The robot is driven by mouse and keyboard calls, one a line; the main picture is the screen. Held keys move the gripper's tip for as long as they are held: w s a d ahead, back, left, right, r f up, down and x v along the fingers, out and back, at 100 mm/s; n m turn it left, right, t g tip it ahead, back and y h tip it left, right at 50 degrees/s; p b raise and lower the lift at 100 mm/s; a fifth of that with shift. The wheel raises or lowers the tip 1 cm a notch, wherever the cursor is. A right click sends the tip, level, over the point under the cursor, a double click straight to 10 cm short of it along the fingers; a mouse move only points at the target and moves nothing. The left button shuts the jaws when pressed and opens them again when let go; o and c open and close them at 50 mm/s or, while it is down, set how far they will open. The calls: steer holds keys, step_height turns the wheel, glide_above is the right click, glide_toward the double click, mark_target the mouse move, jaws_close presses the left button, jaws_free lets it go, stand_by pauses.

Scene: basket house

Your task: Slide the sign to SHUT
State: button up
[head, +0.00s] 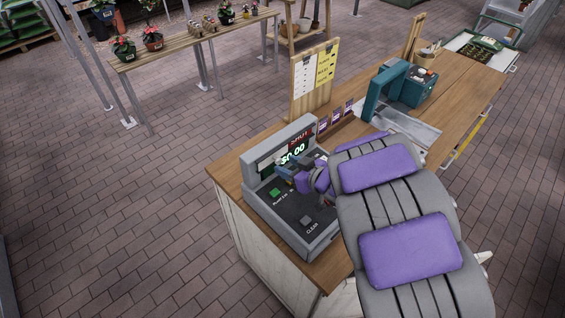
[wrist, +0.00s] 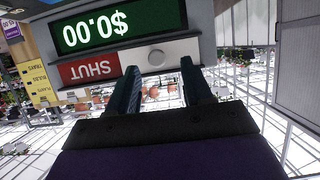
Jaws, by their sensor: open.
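The sign is a strip beside the green $0.00 display (wrist: 118,28) of the grey cash register (head: 262,195). In the wrist view, which is upside down, its red part reading SHUT (wrist: 90,69) is uncovered at the left. A white slider plate with a round knob (wrist: 156,57) covers the right part. In the head view the red SHUT sign (head: 299,138) shows small above the display. My gripper (wrist: 162,72) is open and empty. Its two fingers appear on either side of the knob in the wrist view; contact cannot be told. In the head view my gripper (head: 287,170) is in front of the display.
The register stands on a wooden counter (head: 228,172). Its keypad has a green key (head: 274,192) and a CLEAR key (head: 305,221). A board with papers (head: 315,72) and a teal machine (head: 408,85) stand further back. Open paved floor (head: 110,220) lies to the left.

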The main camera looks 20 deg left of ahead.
steer(key=v, duration=1.4)
steer(key=shift+f, duration=0.15)
